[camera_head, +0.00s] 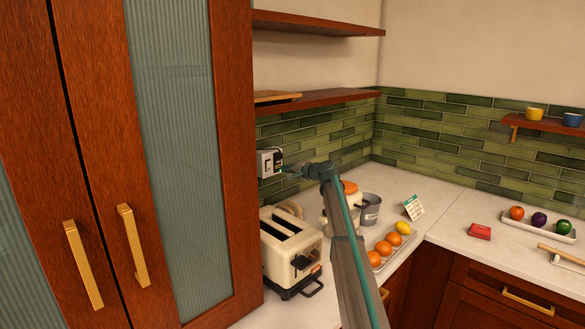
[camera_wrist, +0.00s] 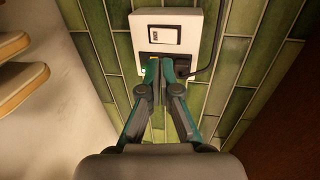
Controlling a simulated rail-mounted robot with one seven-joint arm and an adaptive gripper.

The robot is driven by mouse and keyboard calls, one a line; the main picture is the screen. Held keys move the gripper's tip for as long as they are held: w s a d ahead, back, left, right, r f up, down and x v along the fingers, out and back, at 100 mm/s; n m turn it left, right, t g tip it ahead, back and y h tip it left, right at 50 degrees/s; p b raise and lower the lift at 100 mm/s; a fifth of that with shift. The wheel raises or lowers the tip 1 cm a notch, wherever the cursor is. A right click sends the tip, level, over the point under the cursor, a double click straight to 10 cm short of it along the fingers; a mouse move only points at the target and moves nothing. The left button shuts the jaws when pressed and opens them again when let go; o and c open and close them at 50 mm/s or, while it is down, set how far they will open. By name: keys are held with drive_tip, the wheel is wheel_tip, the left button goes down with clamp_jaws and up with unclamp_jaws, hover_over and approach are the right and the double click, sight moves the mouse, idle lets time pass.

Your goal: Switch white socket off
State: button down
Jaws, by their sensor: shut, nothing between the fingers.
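The white socket (camera_head: 266,163) is mounted on the green tiled wall above the toaster, right of the tall cabinet. In the wrist view the white socket (camera_wrist: 143,28) shows a dark-framed rocker switch (camera_wrist: 165,35) in its upper part. A black plug (camera_wrist: 186,66) with a cord sits in its lower part, partly hidden by my fingers. My gripper (camera_wrist: 166,66) is shut and empty, its fingertips in front of the lower part of the socket, below the switch. Whether they touch it I cannot tell. In the head view my gripper (camera_head: 286,170) is just right of the socket.
A cream toaster (camera_head: 291,262) stands on the counter below the socket. A grey pot (camera_head: 371,209) and a tray of fruit (camera_head: 383,262) are behind my arm. Wooden shelves (camera_head: 318,101) hang above. The tall brown cabinet (camera_head: 235,150) closes off the left side.

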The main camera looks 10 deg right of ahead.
drive_tip(key=p+x, duration=0.1)
drive_tip(key=x, duration=0.1)
drive_tip(key=r+p+x, duration=0.1)
drive_tip(key=x, duration=0.5)
drive_tip(key=shift+w+r+p, duration=0.1)
drive_tip(key=shift+r+p, duration=0.05)
drive_tip(key=shift+p, duration=0.25)
drive_tip(key=shift+a, duration=0.1)
drive_tip(key=shift+w+a+b, duration=0.2)
drive_tip(key=shift+w+b, duration=0.15)
drive_tip(key=shift+b, duration=0.6)
drive_tip(key=shift+r, duration=0.15)
drive_tip(key=shift+s+d, duration=0.3)
drive_tip(key=shift+s, duration=0.25)
drive_tip(key=b, duration=0.4)
approach(269, 163)
drive_tip(key=s+d+r, duration=0.3)
drive_tip(key=s, duration=0.1)
drive_tip(key=shift+s, duration=0.35)
